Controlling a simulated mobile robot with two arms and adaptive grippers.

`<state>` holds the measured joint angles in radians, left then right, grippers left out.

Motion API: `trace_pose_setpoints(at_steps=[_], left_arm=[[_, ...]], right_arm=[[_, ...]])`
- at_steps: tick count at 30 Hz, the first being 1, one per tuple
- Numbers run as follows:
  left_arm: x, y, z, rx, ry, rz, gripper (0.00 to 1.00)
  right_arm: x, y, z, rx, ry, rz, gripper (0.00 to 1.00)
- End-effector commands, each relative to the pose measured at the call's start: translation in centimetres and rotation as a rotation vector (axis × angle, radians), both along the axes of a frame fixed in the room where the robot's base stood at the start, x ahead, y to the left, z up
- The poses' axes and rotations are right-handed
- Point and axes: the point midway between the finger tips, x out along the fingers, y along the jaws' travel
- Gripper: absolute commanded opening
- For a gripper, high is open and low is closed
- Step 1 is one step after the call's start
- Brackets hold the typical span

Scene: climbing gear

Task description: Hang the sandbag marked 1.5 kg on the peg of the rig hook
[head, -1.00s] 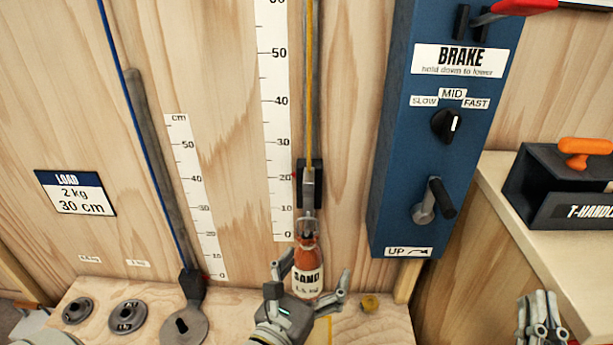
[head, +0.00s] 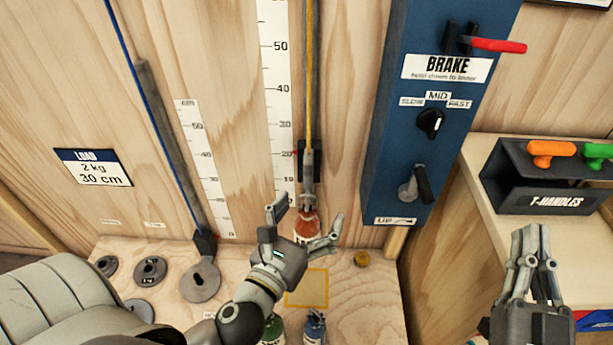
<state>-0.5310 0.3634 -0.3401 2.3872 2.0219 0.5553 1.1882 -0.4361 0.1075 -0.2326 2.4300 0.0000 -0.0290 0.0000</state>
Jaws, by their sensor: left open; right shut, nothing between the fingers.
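The orange sandbag (head: 307,222) is upright directly below the rig hook (head: 308,188), at the end of the yellow strap. Its top meets the hook's lower end and it appears to hang there; the loop on the peg is too small to make out. My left gripper (head: 308,212) is open, with its fingers spread on either side of the bag. Its palm and fingers hide most of the white label; the earlier frame shows SAND and a blurred weight. My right gripper (head: 531,236) is shut and empty, away from the rig at the right.
A blue brake panel (head: 383,190) with a crank stands right of the strap. A T-handles holder (head: 560,190) sits on the right shelf. Grey disc weights (head: 150,270), a green bag (head: 272,330) and a blue bag (head: 315,328) are on the wooden base (head: 365,310).

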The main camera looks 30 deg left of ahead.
Motion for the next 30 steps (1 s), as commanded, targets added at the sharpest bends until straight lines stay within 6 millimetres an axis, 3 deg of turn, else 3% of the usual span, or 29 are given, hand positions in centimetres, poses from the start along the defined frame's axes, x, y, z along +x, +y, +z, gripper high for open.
trace_pose_setpoints(at_steps=[1, 3, 15, 30], left_arm=[[-0.1, 0.0, 1.3, 0.001, 0.001, -0.001, 0.9], [-0.3, 0.0, 2.2, 0.0, 0.001, -0.001, 0.9], [-1.0, 0.0, 6.3, 0.001, 0.0, -0.002, 0.9], [-1.2, 0.0, 6.9, 0.0, 0.0, -0.002, 0.9]], right_arm=[[0.0, 0.0, 1.4, 0.0, 0.0, 0.0, 0.0], [0.0, 0.0, 2.3, 0.0, 0.0, 0.0, 0.0], [0.0, 0.0, 6.6, 0.0, 0.0, 0.0, 0.0], [0.0, 0.0, 7.3, 0.0, 0.0, 0.0, 0.0]])
